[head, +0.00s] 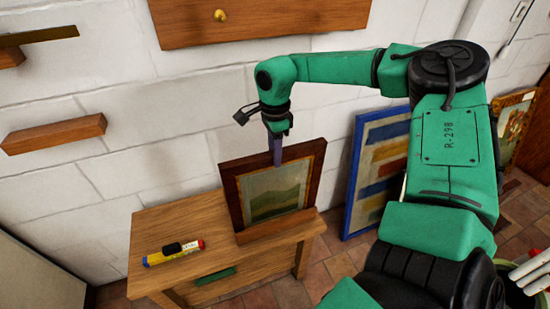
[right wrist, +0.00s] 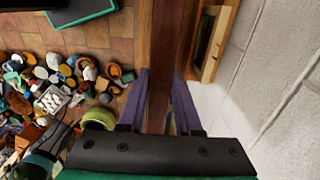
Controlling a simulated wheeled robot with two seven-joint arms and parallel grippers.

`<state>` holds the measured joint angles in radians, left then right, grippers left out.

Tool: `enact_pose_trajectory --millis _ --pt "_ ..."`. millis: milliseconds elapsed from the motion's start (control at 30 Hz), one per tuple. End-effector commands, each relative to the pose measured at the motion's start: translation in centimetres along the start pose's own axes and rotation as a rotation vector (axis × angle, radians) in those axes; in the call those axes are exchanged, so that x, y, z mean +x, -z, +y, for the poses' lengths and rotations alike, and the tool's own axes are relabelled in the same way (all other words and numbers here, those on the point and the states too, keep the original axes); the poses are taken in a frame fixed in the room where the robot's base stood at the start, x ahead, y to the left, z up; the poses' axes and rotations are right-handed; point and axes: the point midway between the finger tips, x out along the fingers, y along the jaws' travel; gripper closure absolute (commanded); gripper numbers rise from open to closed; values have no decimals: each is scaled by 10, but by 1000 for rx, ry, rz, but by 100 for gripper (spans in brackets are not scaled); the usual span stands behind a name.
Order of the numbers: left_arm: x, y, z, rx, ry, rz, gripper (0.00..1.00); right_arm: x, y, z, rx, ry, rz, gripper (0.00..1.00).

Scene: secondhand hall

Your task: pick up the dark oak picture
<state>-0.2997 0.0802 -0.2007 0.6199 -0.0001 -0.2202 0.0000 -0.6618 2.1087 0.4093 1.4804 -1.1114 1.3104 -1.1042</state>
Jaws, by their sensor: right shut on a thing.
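The dark oak picture (head: 231,190) has a dark brown frame around a green and yellow landscape. It stands upright, leaning slightly back, on a small wooden cabinet (head: 200,222) behind a low wooden ledge (head: 280,228). My right gripper (head: 275,152) points down at the top edge of the frame. In the right wrist view its purple fingers (right wrist: 160,100) lie on both sides of the dark wooden frame (right wrist: 160,75), shut on it. The picture's foot is hidden behind the ledge, so I cannot tell whether it is lifted. My left gripper is not in view.
A yellow, blue and red marker-like thing (head: 174,252) lies on the cabinet's left part. A blue-framed picture (head: 355,175) leans on the wall at right. Wooden shelves (head: 55,133) jut from the wall at left. A wooden panel with a knob (head: 260,20) hangs above.

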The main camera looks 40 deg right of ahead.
Motion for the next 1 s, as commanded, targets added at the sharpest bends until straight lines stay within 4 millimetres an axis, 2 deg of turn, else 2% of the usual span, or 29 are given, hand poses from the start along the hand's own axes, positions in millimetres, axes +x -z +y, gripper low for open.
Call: enact_pose_trajectory --millis 167,367,567,900,1000 --pt "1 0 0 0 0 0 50 -5 -1 -1 -1 4 -2 100" --pt "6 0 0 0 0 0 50 -30 -1 -1 0 7 -3 100" --pt "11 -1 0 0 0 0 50 -76 -1 -1 0 7 -1 100" --pt "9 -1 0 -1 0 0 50 -173 0 0 1 5 0 100" --pt "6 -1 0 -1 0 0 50 -191 0 0 0 3 0 100"
